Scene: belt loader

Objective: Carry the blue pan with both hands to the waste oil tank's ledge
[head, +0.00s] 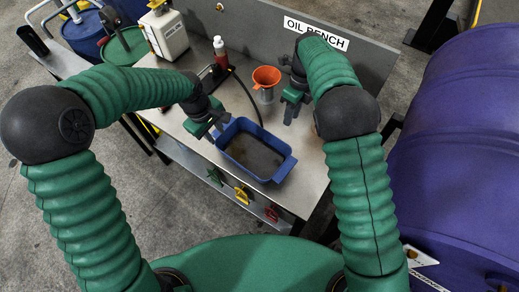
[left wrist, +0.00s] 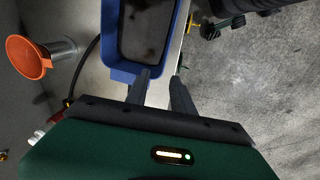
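The blue pan (head: 282,172) sits on the steel bench near its front edge, with dark liquid inside. My left gripper (head: 218,130) is at the pan's left end. In the left wrist view its two fingers (left wrist: 160,92) stand apart at the near end of the pan (left wrist: 128,75); whether they touch the rim is unclear. My right gripper (head: 290,112) is over the bench behind the pan, apart from it; its finger gap is unclear. A large purple tank (head: 465,140) stands at the right; no ledge on it can be made out.
An orange funnel (head: 266,76) stands behind the pan, near my right gripper. A grey back panel reads "OIL BENCH" (head: 316,33). Coloured handles hang below the front edge.

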